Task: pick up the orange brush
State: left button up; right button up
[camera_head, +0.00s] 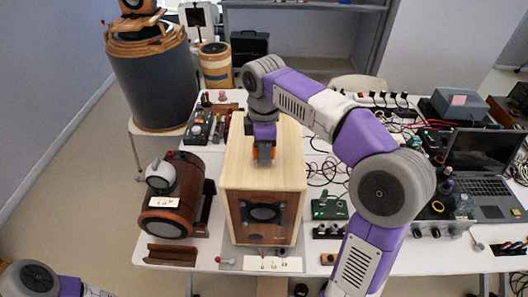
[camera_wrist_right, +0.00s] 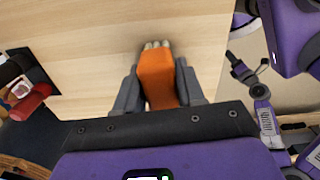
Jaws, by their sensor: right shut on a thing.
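The orange brush (camera_wrist_right: 157,78) is between the two grey fingers of my right gripper (camera_wrist_right: 159,88) in the right wrist view, with its pale bristle end pointing up in the picture. My right gripper is shut on it. In the head view, my right gripper (camera_head: 264,154) is over the top of the wooden speaker box, and bits of the orange brush (camera_head: 273,153) show beside the fingers. I cannot tell whether the brush touches the box top. My left arm shows only at the lower left of the head view; its gripper is out of view.
The light wooden speaker box (camera_head: 240,207) stands on the white table (camera_head: 415,262). A brown barrel-shaped speaker (camera_head: 180,184) is left of it. A green circuit board (camera_head: 329,207) and a laptop (camera_head: 484,165) are to the right, with cables behind. The box top around the gripper is clear.

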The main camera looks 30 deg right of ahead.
jog(key=shift+r, duration=0.15)
notch_tip(320, 180, up, 10)
jog(key=p, duration=0.4)
